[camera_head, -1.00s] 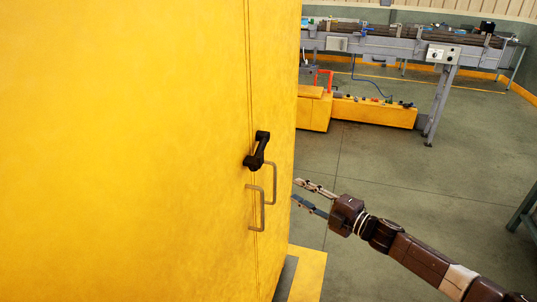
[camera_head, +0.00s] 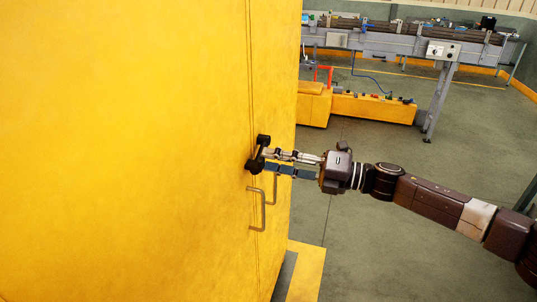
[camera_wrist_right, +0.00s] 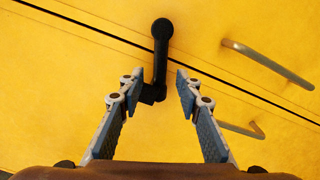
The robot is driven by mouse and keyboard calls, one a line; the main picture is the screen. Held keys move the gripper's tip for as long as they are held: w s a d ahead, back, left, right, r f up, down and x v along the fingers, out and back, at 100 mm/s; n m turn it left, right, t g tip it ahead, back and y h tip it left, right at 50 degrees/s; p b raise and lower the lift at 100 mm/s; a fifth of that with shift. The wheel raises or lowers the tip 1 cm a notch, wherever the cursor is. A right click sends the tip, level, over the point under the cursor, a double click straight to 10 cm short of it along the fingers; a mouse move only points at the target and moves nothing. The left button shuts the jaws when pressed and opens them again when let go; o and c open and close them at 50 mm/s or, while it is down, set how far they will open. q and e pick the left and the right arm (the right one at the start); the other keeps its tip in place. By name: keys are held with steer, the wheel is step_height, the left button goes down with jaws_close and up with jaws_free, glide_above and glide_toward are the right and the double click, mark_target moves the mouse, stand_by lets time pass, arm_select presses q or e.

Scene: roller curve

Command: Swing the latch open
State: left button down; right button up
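The black latch (camera_head: 261,147) is a crank-shaped handle on the yellow cabinet front, at the seam between the doors. Its knob end is up and its pivot end is lower left in the head view. In the right wrist view the latch (camera_wrist_right: 161,55) lies ahead of the fingers, with its lower end between or just beyond the tips. My right gripper (camera_head: 269,162) is open at the latch, its fingers on either side of its lower part. Contact cannot be told. My left gripper is not in view.
Two metal pull handles sit just below the latch, one on each door: the left one (camera_head: 257,210) and the right one (camera_head: 275,184). The yellow cabinet (camera_head: 130,150) fills the left side. A grey roller conveyor (camera_head: 400,45) stands at the back; the floor at right is open.

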steer(key=shift+x, duration=0.8)
steer(key=shift+c, duration=0.4)
jaws_close()
